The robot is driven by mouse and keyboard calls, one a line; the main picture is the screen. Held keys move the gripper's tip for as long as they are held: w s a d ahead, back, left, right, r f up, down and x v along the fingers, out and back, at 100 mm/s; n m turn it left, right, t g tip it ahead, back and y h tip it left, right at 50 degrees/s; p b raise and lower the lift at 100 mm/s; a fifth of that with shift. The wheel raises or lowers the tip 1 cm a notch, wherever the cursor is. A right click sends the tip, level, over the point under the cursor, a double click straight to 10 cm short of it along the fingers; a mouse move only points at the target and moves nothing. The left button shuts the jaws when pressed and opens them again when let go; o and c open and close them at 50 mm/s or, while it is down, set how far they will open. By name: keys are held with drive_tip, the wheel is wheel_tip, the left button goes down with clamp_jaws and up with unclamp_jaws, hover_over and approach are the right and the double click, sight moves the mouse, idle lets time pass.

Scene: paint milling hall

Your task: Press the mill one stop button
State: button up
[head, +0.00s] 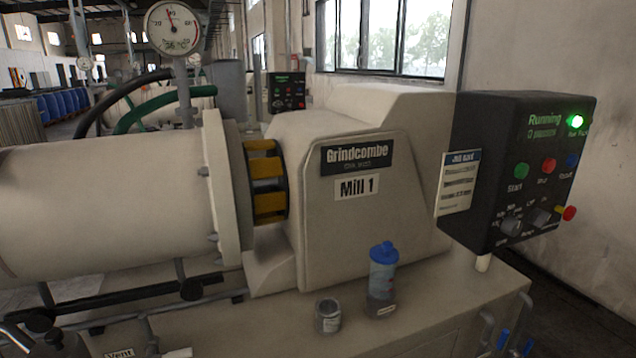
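The mill one control box (475,140) is a dark box at the right, beside the cream housing labelled "Mill 1" (357,187). On its face, a red button (548,166) sits between a green button (521,170) and a blue button (572,161). The small label under the red one is blurred but seems to read "Stop". A green lamp (577,121) beside the word "Running" is lit. A larger red knob (568,213) sticks out lower right, near two dark rotary switches (511,225). My gripper is not in view.
A blue-capped bottle (383,275) and a small tin (328,316) stand on the bench top in front of the housing. A gauge (173,27) rises above the mill drum (105,205). Another control panel (287,92) stands farther back. Blue-handled valves (502,340) are at the lower right.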

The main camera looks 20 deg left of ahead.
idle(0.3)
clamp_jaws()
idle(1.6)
